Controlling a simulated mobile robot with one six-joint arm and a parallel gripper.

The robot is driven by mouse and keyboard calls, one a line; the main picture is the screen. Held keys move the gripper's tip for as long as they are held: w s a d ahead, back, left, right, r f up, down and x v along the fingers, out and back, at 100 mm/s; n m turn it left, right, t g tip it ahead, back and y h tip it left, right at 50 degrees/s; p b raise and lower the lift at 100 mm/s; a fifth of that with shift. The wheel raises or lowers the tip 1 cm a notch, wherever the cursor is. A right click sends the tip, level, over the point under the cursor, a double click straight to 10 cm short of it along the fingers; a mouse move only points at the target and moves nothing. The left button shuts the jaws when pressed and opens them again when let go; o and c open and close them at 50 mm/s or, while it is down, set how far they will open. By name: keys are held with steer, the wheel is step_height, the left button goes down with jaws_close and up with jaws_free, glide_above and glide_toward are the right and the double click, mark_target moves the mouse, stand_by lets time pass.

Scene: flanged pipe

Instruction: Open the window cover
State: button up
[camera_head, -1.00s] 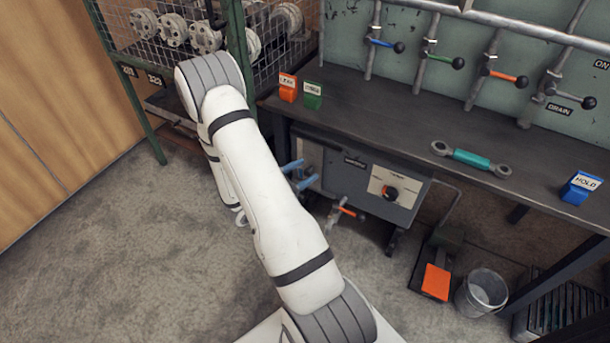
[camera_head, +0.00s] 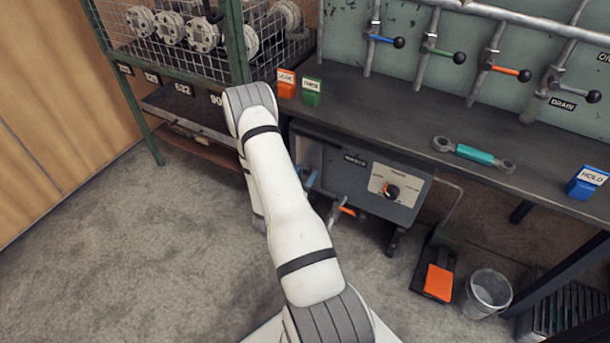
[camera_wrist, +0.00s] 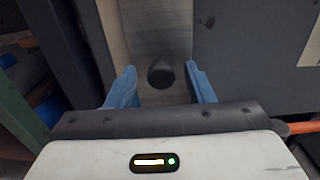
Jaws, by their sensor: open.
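In the wrist view, a light grey metal panel (camera_wrist: 142,25), which looks like the window cover, carries a round black knob (camera_wrist: 160,74). My gripper (camera_wrist: 161,70) is open, with one blue finger on each side of the knob. I cannot tell whether the fingers touch it. In the head view, the panel (camera_head: 306,150) shows at the left of the grey box's front under the bench. My gripper (camera_head: 312,182) is in front of it, mostly hidden behind my arm. The knob is hidden there.
A green-framed mesh rack (camera_head: 241,45) stands close on the left. An orange pedal (camera_head: 438,282) and a bucket (camera_head: 489,290) are on the floor at right.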

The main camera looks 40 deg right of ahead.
steer(key=shift+d, duration=0.25)
jaws_close()
stand_by(0.4)
